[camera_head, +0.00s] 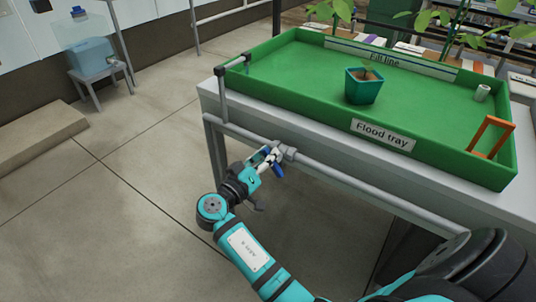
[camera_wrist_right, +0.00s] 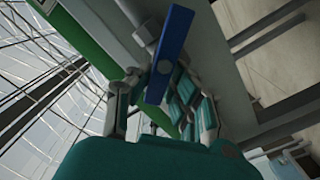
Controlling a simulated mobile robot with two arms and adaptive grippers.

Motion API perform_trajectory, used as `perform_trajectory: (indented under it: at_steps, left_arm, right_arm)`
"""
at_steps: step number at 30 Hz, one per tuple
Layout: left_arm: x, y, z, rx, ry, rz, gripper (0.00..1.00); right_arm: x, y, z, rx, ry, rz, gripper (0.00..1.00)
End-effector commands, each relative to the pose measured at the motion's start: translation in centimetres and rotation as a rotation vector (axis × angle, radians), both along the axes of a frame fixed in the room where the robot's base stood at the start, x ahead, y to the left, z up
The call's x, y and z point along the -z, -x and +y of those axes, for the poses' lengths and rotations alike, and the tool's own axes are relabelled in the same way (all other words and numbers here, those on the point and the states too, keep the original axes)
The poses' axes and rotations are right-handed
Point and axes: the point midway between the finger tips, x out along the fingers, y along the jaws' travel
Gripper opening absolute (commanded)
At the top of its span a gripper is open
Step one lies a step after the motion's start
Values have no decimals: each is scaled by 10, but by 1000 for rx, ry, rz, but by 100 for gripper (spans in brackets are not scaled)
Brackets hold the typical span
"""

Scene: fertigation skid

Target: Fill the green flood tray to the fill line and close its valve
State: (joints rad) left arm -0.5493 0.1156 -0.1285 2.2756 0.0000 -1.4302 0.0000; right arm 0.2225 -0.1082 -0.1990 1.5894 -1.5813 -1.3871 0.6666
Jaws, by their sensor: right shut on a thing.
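The green flood tray (camera_head: 290,62) sits on a white bench, with a "Flood tray" label on its front wall. A "Fill line" label (camera_head: 390,58) is on its inner back wall. I cannot tell a water level inside. A grey pipe (camera_head: 350,178) runs along the bench front to a valve with a blue handle (camera_head: 278,169). My right gripper (camera_head: 268,160) is shut on this handle. In the right wrist view the blue handle (camera_wrist_right: 172,45) runs between the fingers, and its far end sticks out past them. My left gripper is out of view.
A potted plant (camera_head: 362,86) in a teal pot stands in the tray, with a small grey standpipe (camera_head: 482,92) and an orange frame (camera_head: 490,135) at the right. A blue container (camera_head: 90,56) on a stand is far left. The floor left of the bench is open.

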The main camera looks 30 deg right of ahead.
Motion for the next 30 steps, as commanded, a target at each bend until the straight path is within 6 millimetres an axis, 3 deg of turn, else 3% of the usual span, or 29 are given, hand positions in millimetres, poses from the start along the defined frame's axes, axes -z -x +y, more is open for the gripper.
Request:
perform_trajectory:
  at_steps: [14,15,20,30]
  left_arm:
    - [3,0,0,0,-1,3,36]
    - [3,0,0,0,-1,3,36]
    - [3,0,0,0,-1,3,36]
    - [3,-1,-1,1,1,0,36]
  right_arm:
    - [-2,1,-3,12,13,16,0]
    - [-2,2,-3,11,14,15,18]
    - [-2,1,-2,8,13,15,39]
    - [-5,0,-1,3,9,14,40]
